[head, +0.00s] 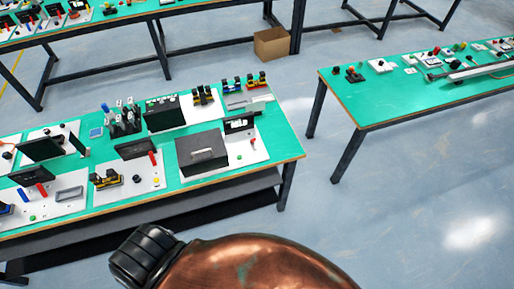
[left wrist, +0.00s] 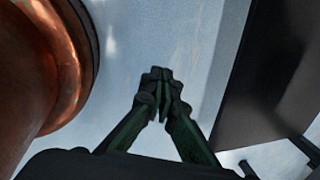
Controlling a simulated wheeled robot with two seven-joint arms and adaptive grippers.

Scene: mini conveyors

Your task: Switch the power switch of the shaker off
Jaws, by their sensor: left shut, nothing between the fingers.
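I cannot tell for sure which device is the shaker, and no power switch can be made out at this size. A dark grey box with a handle (head: 203,152) sits on a white board on the near green-topped table. My left gripper (left wrist: 163,80) shows in the left wrist view. Its fingers are together and empty, over the pale floor and apart from any device. The head view shows neither gripper.
The near green table (head: 285,150) carries several white boards with dark screens, levers and buttons. A second green table (head: 372,108) stands at the right, with floor between them. A cardboard box (head: 271,43) stands on the floor behind.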

